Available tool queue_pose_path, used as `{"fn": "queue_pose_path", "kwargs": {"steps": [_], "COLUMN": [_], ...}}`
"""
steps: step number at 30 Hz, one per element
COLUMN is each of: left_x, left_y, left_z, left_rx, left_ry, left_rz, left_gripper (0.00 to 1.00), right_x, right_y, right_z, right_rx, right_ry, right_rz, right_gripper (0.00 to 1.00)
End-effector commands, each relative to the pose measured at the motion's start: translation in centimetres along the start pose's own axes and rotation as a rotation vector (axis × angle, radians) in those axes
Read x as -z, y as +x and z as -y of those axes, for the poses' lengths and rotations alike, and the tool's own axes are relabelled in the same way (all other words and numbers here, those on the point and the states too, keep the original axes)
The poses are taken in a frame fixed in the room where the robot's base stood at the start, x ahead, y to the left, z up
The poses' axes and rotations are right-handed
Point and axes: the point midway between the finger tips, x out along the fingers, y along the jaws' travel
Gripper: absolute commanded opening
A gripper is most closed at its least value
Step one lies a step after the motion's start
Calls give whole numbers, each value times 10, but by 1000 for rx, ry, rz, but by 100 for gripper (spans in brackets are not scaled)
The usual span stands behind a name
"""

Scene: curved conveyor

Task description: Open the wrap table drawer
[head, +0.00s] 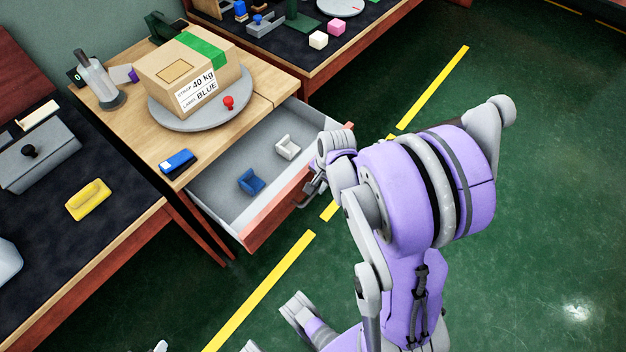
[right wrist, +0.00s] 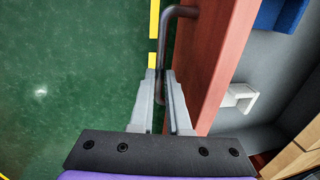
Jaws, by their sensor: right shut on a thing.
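The wrap table (head: 135,125) has a light wood top, and its drawer (head: 225,205) is pulled out, showing a grey inside. The drawer has a reddish-brown front, which also shows in the right wrist view (right wrist: 212,65). A dark metal bar handle (right wrist: 178,12) is fixed to that front. My right gripper (head: 308,190) is at the outer side of the drawer front, shut on the handle; its fingers (right wrist: 161,85) lie on both sides of the bar. Small grey parts of mine show at the bottom edge of the head view, and the left gripper's jaws cannot be made out.
Inside the drawer lie a blue piece (head: 251,182) and a white piece (head: 287,147). A cardboard box (head: 165,72) sits on a round grey turntable (head: 185,123). A blue item (head: 177,162) lies near the table edge. Green floor with yellow lines is clear in front.

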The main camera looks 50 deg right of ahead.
Motion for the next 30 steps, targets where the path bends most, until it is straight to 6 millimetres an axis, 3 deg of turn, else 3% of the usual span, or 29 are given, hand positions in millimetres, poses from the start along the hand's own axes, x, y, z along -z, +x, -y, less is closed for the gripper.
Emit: {"fn": "queue_pose_path", "kwargs": {"steps": [10, 11, 13, 23, 30], "left_x": [0, 0, 0, 1, 7], "left_y": [0, 0, 0, -1, -15], "left_z": [0, 0, 0, 0, 0], "left_rx": [0, 0, 0, 0, 0], "left_ry": [0, 0, 0, 0, 0], "left_rz": [0, 0, 0, 0, -5], "left_gripper": [50, 50, 50, 50, 50], "right_x": [1, 1, 1, 0, 1], "right_y": [0, 0, 0, -4, -43], "right_z": [0, 0, 0, 0, 0], "right_rx": [1, 1, 0, 0, 1], "right_ry": [0, 0, 0, 0, 2], "right_rz": [-2, -2, -1, -1, -1], "right_gripper": [0, 18, 27, 27, 27]}}
